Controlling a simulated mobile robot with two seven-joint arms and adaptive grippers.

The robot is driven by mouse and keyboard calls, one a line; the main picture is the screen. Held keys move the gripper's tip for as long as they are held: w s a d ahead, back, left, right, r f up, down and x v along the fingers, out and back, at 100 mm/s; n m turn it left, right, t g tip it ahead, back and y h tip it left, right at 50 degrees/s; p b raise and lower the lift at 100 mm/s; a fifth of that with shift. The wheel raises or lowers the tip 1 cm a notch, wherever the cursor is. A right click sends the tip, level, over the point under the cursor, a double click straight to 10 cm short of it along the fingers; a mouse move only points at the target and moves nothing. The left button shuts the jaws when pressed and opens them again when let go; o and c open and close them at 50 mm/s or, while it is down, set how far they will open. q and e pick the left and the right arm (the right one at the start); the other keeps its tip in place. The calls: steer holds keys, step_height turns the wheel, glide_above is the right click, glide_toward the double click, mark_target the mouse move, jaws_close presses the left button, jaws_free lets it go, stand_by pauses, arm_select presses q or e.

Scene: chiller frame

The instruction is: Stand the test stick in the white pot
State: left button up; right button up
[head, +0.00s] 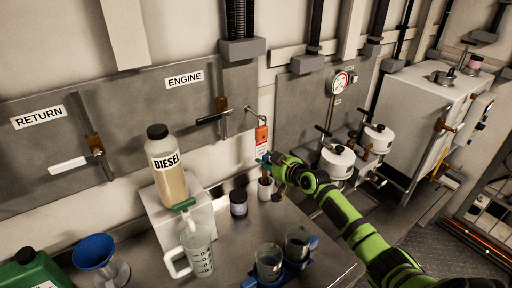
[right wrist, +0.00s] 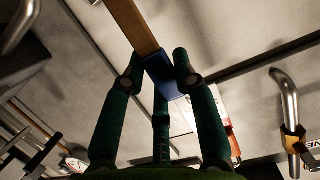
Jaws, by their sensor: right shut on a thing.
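The white pot (head: 265,190) stands on the grey bench near the back wall, just below my right gripper (head: 266,160). In the right wrist view the fingers of my right gripper (right wrist: 158,75) are closed around the blue end (right wrist: 163,78) of the test stick. Its brown shaft (right wrist: 132,24) runs out of the top of that picture. In the head view the fingers largely hide the stick, and I cannot tell whether its lower end is inside the pot. My left gripper is not in view.
A dark jar (head: 238,203) stands left of the pot. A diesel bottle (head: 167,165), a clear jug (head: 196,248) and two glass beakers in a blue holder (head: 284,270) are nearby. A red padlock with a tag (head: 262,134) hangs on the wall close behind my gripper.

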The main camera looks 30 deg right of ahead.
steer(key=shift+d+f+b, duration=0.1)
steer(key=shift+f+b, duration=0.4)
steer(key=shift+b, duration=0.05)
steer(key=shift+s+r, duration=0.15)
steer(key=shift+r, duration=0.05)
steer(key=shift+d, duration=0.1)
steer(key=shift+f, duration=0.2)
steer(key=o, duration=0.9)
steer(key=shift+c, duration=0.2)
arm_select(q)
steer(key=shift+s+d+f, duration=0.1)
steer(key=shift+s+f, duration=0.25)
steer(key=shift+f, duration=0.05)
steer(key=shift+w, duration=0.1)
